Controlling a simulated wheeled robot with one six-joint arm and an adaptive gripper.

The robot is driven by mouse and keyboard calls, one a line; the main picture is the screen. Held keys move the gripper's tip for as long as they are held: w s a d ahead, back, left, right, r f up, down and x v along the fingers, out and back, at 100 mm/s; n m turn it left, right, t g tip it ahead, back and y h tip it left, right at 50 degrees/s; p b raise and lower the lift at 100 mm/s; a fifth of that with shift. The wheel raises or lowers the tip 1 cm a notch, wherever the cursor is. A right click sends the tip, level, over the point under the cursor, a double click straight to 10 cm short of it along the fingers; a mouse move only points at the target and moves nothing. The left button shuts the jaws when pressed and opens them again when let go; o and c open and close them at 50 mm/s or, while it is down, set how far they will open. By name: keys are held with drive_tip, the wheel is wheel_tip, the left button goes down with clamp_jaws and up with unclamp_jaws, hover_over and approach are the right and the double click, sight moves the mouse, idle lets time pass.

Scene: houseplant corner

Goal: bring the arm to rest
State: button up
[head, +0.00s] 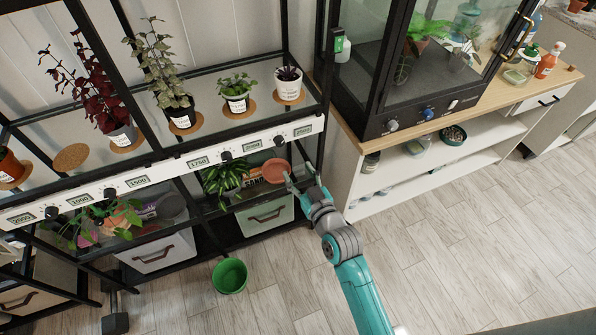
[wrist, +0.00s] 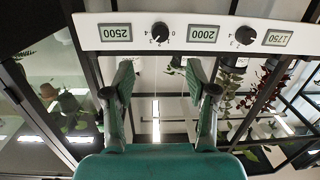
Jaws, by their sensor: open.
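My teal arm reaches up from the bottom of the head view. My gripper (head: 298,178) is at the right end of the plant rack, in front of its lower shelf and below the control panel (head: 165,172). In the wrist view my gripper (wrist: 161,78) has its two fingers spread wide, with nothing held between them. The panel with its dials and number labels (wrist: 190,34) crosses the top of the wrist view, beyond the fingertips. In the head view a terracotta dish (head: 276,170) appears just left of the fingertips; I cannot tell whether they touch.
Potted plants stand on the rack's upper shelf, including a dark red one (head: 90,95). A green bucket (head: 229,276) stands on the floor left of my arm. A glass cabinet (head: 415,70) tops the wooden counter at the right. The floor right of my arm is clear.

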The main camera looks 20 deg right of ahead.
idle(0.3)
drive_tip(key=s+f+m+g, duration=0.1)
drive_tip(key=s+f, duration=0.1)
drive_tip(key=s, duration=0.9)
drive_tip(key=s+f, duration=0.3)
drive_tip(key=s, duration=0.8)
drive_tip(key=s+r, duration=0.4)
drive_tip(key=s, duration=0.6)
drive_tip(key=s+r+g, duration=0.1)
drive_tip(key=s+r, duration=0.3)
drive_tip(key=s, duration=0.5)
drive_tip(key=shift+s+a+h, duration=0.3)
drive_tip(key=shift+s+a, duration=0.05)
drive_tip(key=shift+s, duration=0.05)
